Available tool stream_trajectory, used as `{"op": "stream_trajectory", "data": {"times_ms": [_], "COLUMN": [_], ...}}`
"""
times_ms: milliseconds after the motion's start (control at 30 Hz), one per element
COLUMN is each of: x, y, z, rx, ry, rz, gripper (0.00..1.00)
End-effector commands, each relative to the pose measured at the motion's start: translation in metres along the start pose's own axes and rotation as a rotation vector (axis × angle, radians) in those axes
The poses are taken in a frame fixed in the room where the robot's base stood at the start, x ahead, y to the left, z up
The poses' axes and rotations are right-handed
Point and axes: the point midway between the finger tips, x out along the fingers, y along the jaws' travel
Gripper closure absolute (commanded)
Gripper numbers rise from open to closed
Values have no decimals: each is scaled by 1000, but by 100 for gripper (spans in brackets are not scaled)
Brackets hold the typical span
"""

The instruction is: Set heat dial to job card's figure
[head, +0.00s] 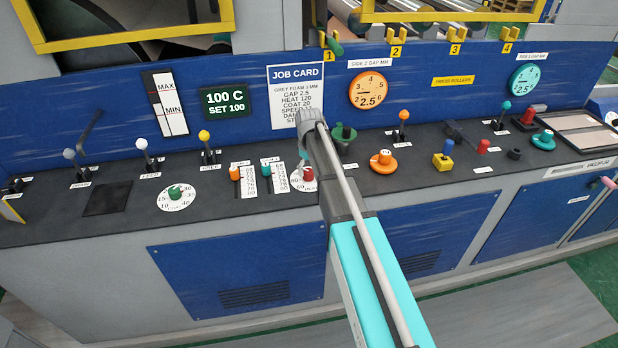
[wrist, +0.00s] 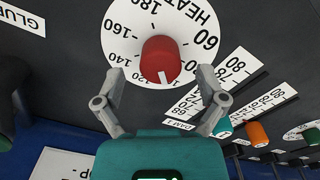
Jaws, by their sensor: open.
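The heat dial's red knob (wrist: 160,58) sits on a white numbered plate (wrist: 185,20) marked HEAT. Its white pointer line faces the bottom of the wrist view, toward my gripper; the figure there is hard to read. 120 shows left of the knob. In the head view the red knob (head: 309,174) is just left of my arm. The job card (head: 296,92) reads HEAT 120, its lower part hidden by my arm. The green display (head: 225,101) reads 100 C, SET 100. My gripper (wrist: 158,74) is open, its fingers apart on either side of the knob's near side, not visibly touching it.
Orange and teal sliders (head: 234,173) stand left of the heat dial. A green-knobbed dial (head: 175,192) is further left. A dark green knob (head: 343,132) and an orange knob (head: 384,158) are to the right. Upright levers (head: 204,136) line the console.

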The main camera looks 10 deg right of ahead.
Motion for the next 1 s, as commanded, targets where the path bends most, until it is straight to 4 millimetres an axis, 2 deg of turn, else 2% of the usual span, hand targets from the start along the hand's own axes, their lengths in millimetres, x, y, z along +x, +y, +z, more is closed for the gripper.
{"op": "stream_trajectory", "data": {"times_ms": [33, 233, 733, 767, 1000], "x": [7, 17, 20, 20, 20], "y": [0, 0, 0, 0, 0], "z": [0, 0, 0, 0, 0], "rx": [0, 0, 0, 0, 0], "ry": [0, 0, 0, 0, 0], "rz": [0, 0, 0, 0, 0], "gripper": [10, 10, 10, 13, 58]}}
